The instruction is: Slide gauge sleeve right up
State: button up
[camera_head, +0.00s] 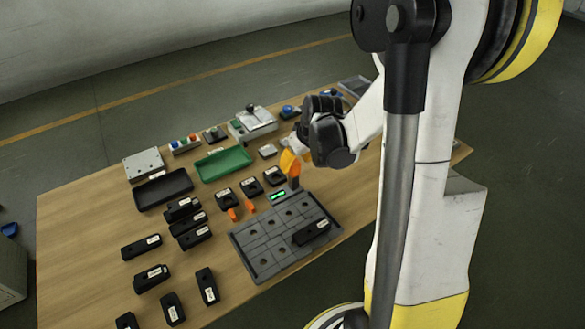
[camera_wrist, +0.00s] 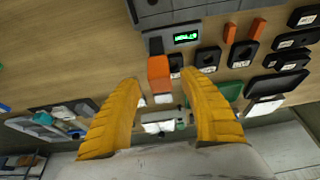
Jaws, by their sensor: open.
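The gauge has a dark grey post (camera_head: 294,183) with an orange sleeve (camera_wrist: 158,74) around its upper part, beside a small green-lit display (camera_wrist: 186,37). The display also shows in the head view (camera_head: 278,195). My gripper (camera_wrist: 161,79) is open, with its two yellow-orange fingers apart. In the wrist view the orange sleeve appears between the fingertips, with a gap on either side. In the head view, the finger and sleeve overlap in similar orange, so contact and exact depth are hard to tell.
A grey grid tray (camera_head: 262,238) stands in front of the gauge with one black block in it. Several labelled black blocks (camera_head: 154,279) lie to the left. Two orange pieces (camera_wrist: 230,32) lie near the gauge. A green tray (camera_head: 222,164) and a black tray (camera_head: 162,189) stand behind.

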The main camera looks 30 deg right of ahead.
jog(key=shift+b+x, duration=0.3)
jog(key=shift+x, duration=0.95)
grip_shut()
notch_tip(320, 180, up, 2)
jog(key=shift+p, duration=0.65)
jog(key=shift+w+f, duration=0.1)
grip_release()
